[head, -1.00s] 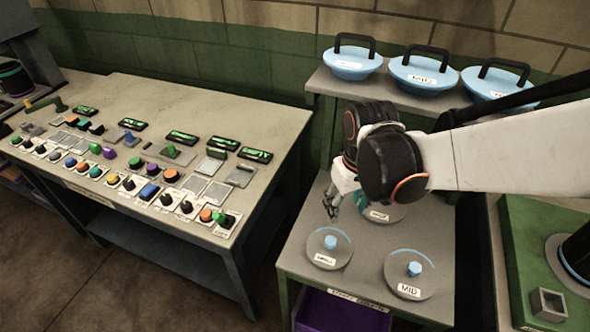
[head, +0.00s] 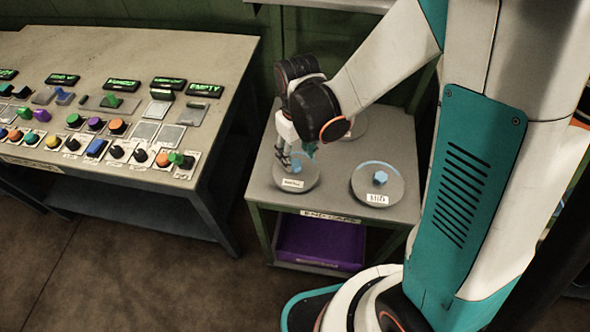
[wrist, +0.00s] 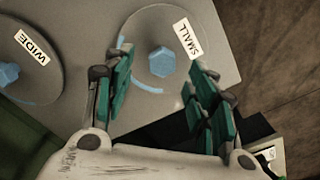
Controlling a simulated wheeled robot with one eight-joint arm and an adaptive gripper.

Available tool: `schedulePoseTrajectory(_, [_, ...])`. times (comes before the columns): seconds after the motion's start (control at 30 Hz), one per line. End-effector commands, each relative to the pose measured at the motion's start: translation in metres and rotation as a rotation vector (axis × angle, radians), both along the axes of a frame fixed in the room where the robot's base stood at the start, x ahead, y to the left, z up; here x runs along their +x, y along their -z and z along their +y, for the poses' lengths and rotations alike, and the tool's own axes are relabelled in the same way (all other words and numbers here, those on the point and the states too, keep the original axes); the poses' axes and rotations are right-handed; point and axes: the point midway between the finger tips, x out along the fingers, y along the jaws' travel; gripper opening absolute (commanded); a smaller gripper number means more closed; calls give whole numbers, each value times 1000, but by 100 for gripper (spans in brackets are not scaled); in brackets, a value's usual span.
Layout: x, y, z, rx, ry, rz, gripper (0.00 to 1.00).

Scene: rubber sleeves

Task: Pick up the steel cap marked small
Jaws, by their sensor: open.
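The steel cap marked SMALL (wrist: 143,28) is a flat grey disc with a blue hexagonal knob (wrist: 161,61). It lies on the cart top at front left in the head view (head: 308,182). My gripper (wrist: 158,66) is open above this cap, with its teal-padded fingers on either side of the knob in the wrist view. I cannot tell how far the fingertips are above the disc. In the head view my gripper (head: 293,161) hides much of the cap and knob.
The cap marked WIDE (wrist: 45,80) lies beside it, and the MID cap (head: 362,172) is to its right in the head view. They share the grey cart top (head: 330,205). A purple bin (head: 320,243) sits below. A control bench (head: 215,60) stands at left.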

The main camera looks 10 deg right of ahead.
Motion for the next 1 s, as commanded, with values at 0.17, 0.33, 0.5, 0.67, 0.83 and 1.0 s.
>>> schedulePoseTrajectory(0.17, [0,13,1,0,0,0,52])
schedulePoseTrajectory(0.33, [0,40,3,0,0,0,52])
schedulePoseTrajectory(0.5, [0,53,3,0,0,0,52])
schedulePoseTrajectory(0.67, [0,52,3,0,0,0,52])
schedulePoseTrajectory(0.83, [0,52,3,0,0,0,20])
schedulePoseTrajectory(1.0, [0,52,3,0,0,0,0])
